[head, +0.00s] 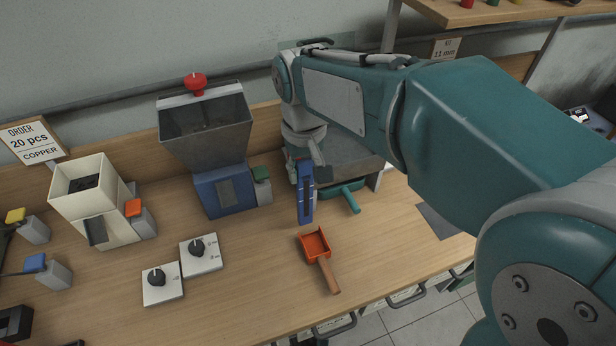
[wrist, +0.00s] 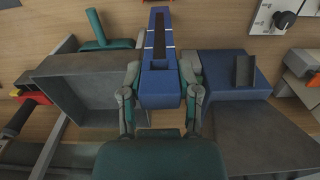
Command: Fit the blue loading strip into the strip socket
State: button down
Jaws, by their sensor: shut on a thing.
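The blue loading strip (head: 306,205) hangs upright over the bench in the head view, a long dark slot along its face. My gripper (head: 304,168) is shut on its upper end. In the wrist view the strip (wrist: 159,88) sits between the two fingers of my gripper (wrist: 160,76), its far end pointing to the top of the picture. I cannot pick out the strip socket for certain. The grey machine with a teal handle (head: 350,197) stands behind my gripper and is partly hidden by my arm.
A blue machine (head: 215,193) with a grey hopper (head: 207,130) stands left of the strip. An orange scoop (head: 315,245) lies in front of it. Two white dial plates (head: 162,283) and a cream hopper box (head: 90,205) are further left. The bench front between dials and scoop is clear.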

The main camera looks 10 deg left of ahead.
jog(key=shift+w+d+f, duration=0.25)
jog(key=shift+w+d, duration=0.05)
jog(key=shift+d, duration=0.05)
jog(key=f, duration=0.4)
jog(key=shift+w+f, duration=0.15)
jog(key=shift+w, duration=0.25)
jog(key=shift+c, duration=1.6)
grip_release()
jog(key=shift+d, duration=0.25)
jog(key=shift+a, duration=0.15)
jog(key=shift+r, duration=0.5)
notch_tip(320, 180, up, 11)
jog(key=shift+r, duration=0.15)
